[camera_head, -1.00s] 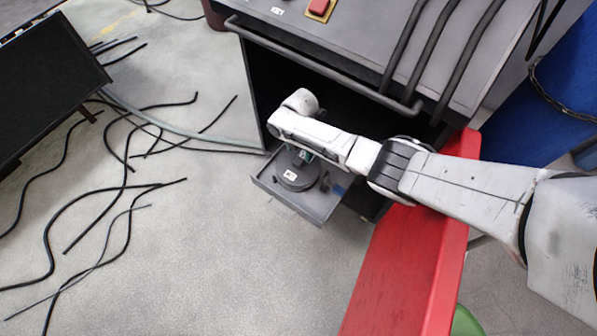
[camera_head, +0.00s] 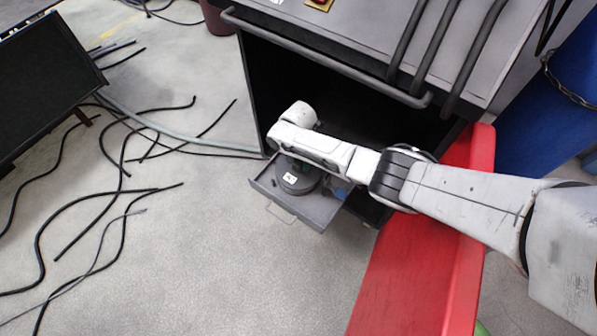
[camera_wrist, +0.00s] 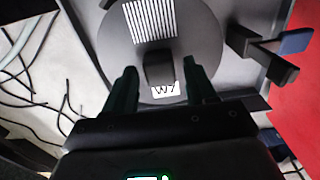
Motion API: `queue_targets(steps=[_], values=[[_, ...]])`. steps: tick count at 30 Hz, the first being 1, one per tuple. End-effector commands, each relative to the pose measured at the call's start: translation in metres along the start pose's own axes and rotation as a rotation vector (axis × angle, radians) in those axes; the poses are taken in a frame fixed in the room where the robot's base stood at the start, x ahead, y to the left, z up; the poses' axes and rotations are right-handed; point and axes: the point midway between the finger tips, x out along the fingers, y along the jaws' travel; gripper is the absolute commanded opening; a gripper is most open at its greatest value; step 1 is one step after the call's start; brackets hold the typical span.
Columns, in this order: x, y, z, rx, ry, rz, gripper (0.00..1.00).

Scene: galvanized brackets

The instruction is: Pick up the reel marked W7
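The reel (camera_wrist: 205,40) is a dark grey disc with a white label reading W7, a striped white patch and a dark raised block near its edge. It lies in the open grey drawer (camera_head: 318,221), where it also shows in the head view (camera_head: 308,187). My gripper (camera_wrist: 161,68) is over the reel's near edge. Its two fingers are apart, one on each side of the block and label, with visible gaps. I cannot tell how deep the fingertips reach. In the head view my arm hides the gripper and the far part of the reel.
A dark cabinet (camera_head: 340,45) with bars stands over the drawer. Dark and blue pieces (camera_wrist: 268,48) lie right of the reel. A red panel (camera_head: 415,280) is close on the right. Loose black cables (camera_head: 75,195) lie on the open floor at left.

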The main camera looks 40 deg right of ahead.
Motion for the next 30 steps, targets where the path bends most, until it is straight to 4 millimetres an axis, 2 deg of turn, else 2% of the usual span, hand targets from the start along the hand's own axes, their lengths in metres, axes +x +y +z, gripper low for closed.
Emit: queue_targets(steps=[2,17,30], values=[[0.0000,0.0000,0.0000,0.000,0.000,0.000,0.48],[0.0002,-0.0002,-0.0002,0.000,0.000,0.000,0.00],[0.0004,-0.0004,-0.0003,0.000,0.001,-0.001,0.00]])
